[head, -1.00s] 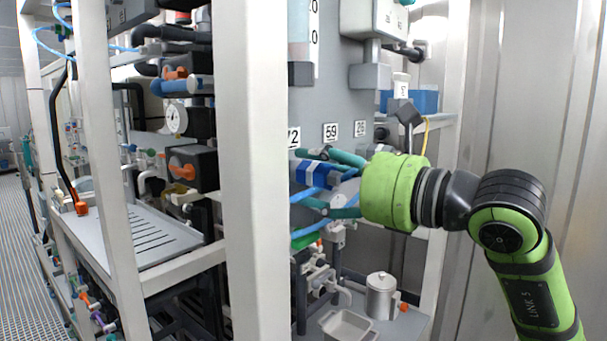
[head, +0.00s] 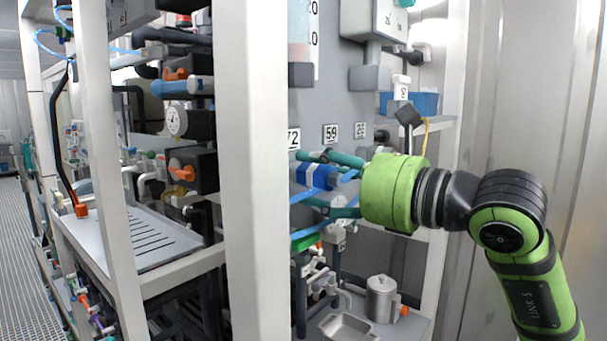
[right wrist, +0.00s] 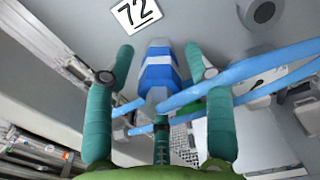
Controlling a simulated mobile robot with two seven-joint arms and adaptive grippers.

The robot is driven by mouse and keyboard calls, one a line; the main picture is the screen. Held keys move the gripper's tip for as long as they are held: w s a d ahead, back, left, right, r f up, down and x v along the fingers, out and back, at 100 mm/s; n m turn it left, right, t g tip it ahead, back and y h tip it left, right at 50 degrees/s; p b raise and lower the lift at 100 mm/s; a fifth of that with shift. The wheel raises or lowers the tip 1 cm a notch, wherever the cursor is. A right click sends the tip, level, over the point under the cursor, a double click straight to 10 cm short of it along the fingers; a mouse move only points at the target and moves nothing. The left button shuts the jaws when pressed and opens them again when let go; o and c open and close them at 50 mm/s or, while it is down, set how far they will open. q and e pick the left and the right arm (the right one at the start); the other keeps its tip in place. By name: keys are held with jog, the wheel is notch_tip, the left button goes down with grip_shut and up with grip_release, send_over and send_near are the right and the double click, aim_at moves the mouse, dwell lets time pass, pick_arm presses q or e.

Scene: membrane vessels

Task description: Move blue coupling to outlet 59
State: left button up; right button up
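The blue coupling (head: 318,177), a blue body with white bands, lies between the fingers of my right gripper (head: 320,181) in the head view. In the right wrist view the coupling (right wrist: 158,78) points toward the grey panel, between the teal fingertips of that gripper (right wrist: 160,64). The fingers are spread, with gaps beside the coupling. The 59 label (head: 330,133) is on the panel just above the upper finger. The outlet under it is hidden by the gripper, and I cannot tell whether the coupling sits on an outlet. My left gripper is not in view.
Labels 72 (head: 293,139) and 26 (head: 361,130) flank 59. Blue hoses (right wrist: 245,86) cross the right finger in the wrist view. A white frame post (head: 252,180) stands left of the gripper. A metal canister (head: 381,298) and a tray (head: 346,328) are below.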

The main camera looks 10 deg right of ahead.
aim_at(340, 180)
grip_shut()
jog(key=shift+s+d+f+b, duration=0.1)
jog(key=shift+s+f+b, duration=0.05)
jog(key=shift+b, duration=0.2)
jog(key=shift+v, duration=1.15)
jog(key=shift+d+b, duration=0.1)
jog(key=shift+b, duration=0.3)
jog(key=shift+s, duration=0.1)
jog(key=shift+b+v, duration=0.65)
jog(key=shift+v, duration=0.95)
